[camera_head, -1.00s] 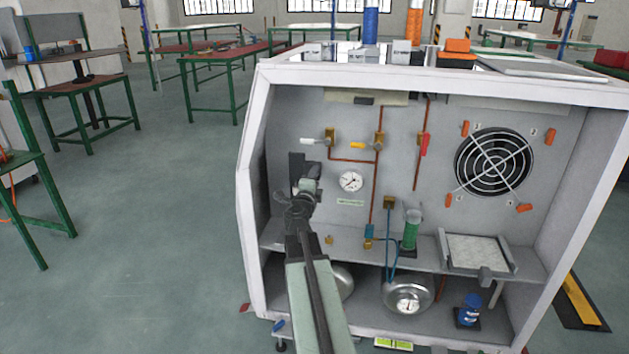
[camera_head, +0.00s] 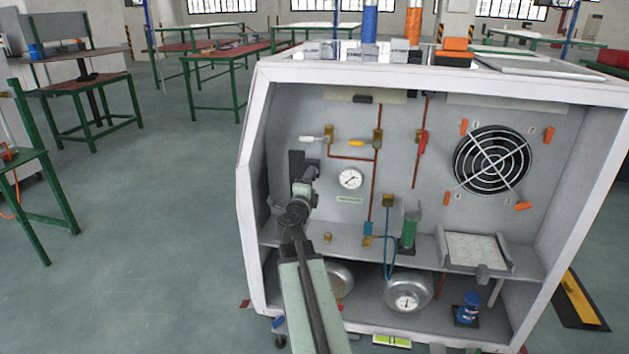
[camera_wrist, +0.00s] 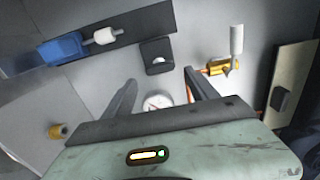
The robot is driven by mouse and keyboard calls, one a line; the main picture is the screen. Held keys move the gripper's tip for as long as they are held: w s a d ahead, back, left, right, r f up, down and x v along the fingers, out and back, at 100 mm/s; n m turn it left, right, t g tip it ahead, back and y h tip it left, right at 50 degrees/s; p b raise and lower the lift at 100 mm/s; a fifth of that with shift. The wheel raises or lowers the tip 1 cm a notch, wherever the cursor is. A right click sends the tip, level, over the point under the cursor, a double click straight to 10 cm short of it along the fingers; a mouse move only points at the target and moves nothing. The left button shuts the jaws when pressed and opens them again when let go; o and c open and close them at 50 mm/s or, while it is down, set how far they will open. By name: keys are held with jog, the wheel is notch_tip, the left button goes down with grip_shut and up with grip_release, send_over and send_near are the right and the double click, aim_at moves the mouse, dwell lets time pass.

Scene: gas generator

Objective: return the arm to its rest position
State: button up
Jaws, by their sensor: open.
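My arm (camera_head: 303,295) reaches up from the bottom of the head view into the open front of the white cabinet. My gripper (camera_head: 306,182) is inside it, left of the round white gauge (camera_head: 350,178) and in front of a dark fitting on the back panel. In the wrist view my gripper (camera_wrist: 159,77) has its two dark fingers spread apart with nothing held between them. The gauge (camera_wrist: 157,101) shows in the gap between the fingers, behind them. The fingertips are partly hidden in the head view.
A white-handled valve (camera_head: 316,139), a yellow-handled valve (camera_head: 361,143) and a red-handled one (camera_head: 423,142) sit above. The shelf (camera_head: 350,249) holds a green cylinder (camera_head: 408,233). The cabinet's left wall (camera_head: 252,190) is close to my arm. Open floor (camera_head: 150,220) lies left.

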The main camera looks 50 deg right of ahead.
jog(key=v, duration=0.3)
jog(key=shift+s, duration=0.15)
